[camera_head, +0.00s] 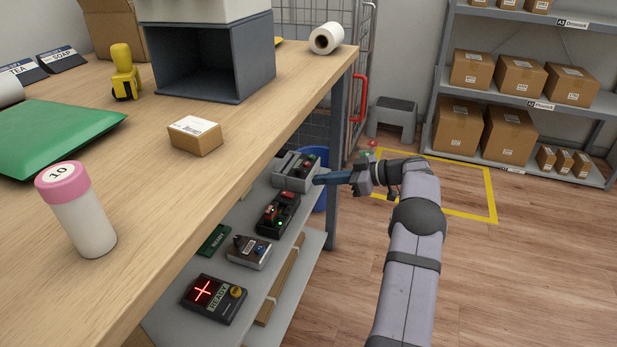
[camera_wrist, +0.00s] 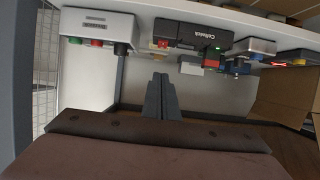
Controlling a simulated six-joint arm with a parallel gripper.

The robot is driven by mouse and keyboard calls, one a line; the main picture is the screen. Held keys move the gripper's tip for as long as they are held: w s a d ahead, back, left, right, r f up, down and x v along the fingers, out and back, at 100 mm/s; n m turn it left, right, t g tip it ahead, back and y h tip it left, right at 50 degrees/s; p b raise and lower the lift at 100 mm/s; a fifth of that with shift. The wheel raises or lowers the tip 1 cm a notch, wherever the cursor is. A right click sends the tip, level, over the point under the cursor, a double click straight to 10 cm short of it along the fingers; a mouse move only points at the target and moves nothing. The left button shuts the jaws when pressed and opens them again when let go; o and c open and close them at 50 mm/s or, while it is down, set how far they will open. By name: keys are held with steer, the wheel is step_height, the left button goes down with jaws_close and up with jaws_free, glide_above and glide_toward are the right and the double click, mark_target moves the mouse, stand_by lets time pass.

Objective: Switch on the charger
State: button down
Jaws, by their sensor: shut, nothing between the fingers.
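My gripper (camera_head: 318,180) is at the right of the shelf under the counter, its dark fingers closed together and empty. In the wrist view the fingers (camera_wrist: 160,82) point toward the gap between a grey box and a black unit, apart from both. The black unit (camera_head: 278,213) has a red part on top and a lit green light; it also shows in the wrist view (camera_wrist: 195,34). The grey box (camera_head: 294,172) has red and green buttons and shows in the wrist view (camera_wrist: 97,22). I cannot read which device is labelled as the charger.
A small grey box with a blue knob (camera_head: 248,252) and a black unit with a lit red cross (camera_head: 214,298) stand nearer on the shelf (camera_head: 308,258). The wooden counter (camera_head: 270,120) hangs over them.

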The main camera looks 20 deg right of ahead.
steer(key=shift+s+d+r, duration=0.2)
steer(key=shift+s+d, duration=1.05)
steer(key=shift+s, duration=0.05)
